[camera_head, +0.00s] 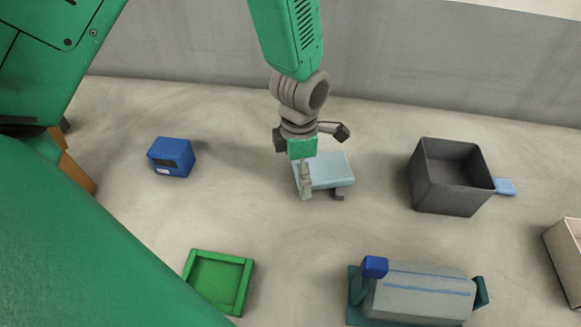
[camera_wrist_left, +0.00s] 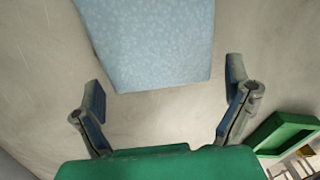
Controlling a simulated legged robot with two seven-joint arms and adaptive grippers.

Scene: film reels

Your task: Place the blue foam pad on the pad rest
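The blue foam pad (camera_head: 330,168) is a flat, pale blue block below my left gripper (camera_head: 322,188) in the head view. In the left wrist view, the speckled pad (camera_wrist_left: 160,45) shows between the two spread fingers of the left gripper (camera_wrist_left: 165,100). Gaps show between its near end and both fingers, so it is not gripped. A shallow green square tray (camera_head: 248,281) with a raised rim lies nearer me, to the lower left; I cannot tell if it is the pad rest. My right gripper is not in view.
A dark grey open bin (camera_head: 451,204) stands right of the pad, with a light blue piece (camera_head: 506,187) beside it. A grey and teal machine (camera_head: 420,298) is at the lower right. A blue box (camera_head: 171,155) sits left. A pale box (camera_head: 566,255) is at the right edge.

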